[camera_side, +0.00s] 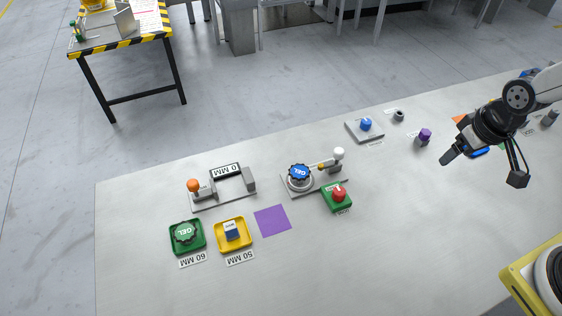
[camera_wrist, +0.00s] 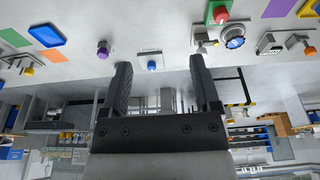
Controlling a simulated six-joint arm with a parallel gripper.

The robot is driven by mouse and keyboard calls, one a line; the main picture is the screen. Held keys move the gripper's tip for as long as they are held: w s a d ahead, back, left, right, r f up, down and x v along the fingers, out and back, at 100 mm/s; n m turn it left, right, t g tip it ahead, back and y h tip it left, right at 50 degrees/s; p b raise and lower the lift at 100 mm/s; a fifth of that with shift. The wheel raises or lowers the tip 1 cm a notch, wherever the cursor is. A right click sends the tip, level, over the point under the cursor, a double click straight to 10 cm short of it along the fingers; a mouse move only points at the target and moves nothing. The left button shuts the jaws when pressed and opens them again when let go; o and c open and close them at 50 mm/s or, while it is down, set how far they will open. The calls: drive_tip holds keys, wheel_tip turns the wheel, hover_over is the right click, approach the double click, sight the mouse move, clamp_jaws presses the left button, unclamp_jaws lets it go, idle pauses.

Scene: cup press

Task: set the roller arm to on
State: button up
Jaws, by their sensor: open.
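No part is labelled as the roller arm, and I cannot tell for sure which it is. One candidate is the lever with a white knob (camera_side: 338,153) and a small yellow ball, on a grey base beside a round blue GEL cap (camera_side: 299,172). The other is the orange-knobbed fixture (camera_side: 194,186) with a grey bracket and a 0 MM label, at left. My gripper (camera_side: 452,157) is open and empty, above the table at right, well apart from both. In the wrist view its fingers (camera_wrist: 160,66) are spread, with the lever base (camera_wrist: 203,37) beyond the right finger.
A red button on a green base (camera_side: 338,195) stands close beside the lever. A blue knob on a grey plate (camera_side: 365,125) and a purple knob (camera_side: 424,135) lie nearer my gripper. Green (camera_side: 173,248) and yellow (camera_side: 220,245) trays stand front left.

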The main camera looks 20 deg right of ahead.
drive_tip(key=w+a+f+n+g, duration=0.1)
drive_tip(key=w+a+f+n, duration=0.1)
drive_tip(key=w+n, duration=0.35)
drive_tip(key=w+a+f+n, duration=0.1)
drive_tip(key=w+a+n, duration=0.15)
drive_tip(key=w, duration=0.55)
drive_tip(key=n+g, duration=0.2)
drive_tip(key=n, duration=0.7)
hover_over(339, 150)
drive_tip(key=f, duration=0.8)
drive_tip(key=shift+s+d+f, duration=0.25)
drive_tip(key=shift+f, duration=0.05)
drive_tip(key=shift+w+a+f+n, duration=0.2)
drive_tip(key=shift+a+f+n, duration=0.1)
drive_tip(key=shift+n, duration=0.2)
drive_tip(key=shift+f, duration=0.1)
drive_tip(key=shift+d+f, duration=0.1)
drive_tip(key=shift+f, duration=3.7)
clamp_jaws()
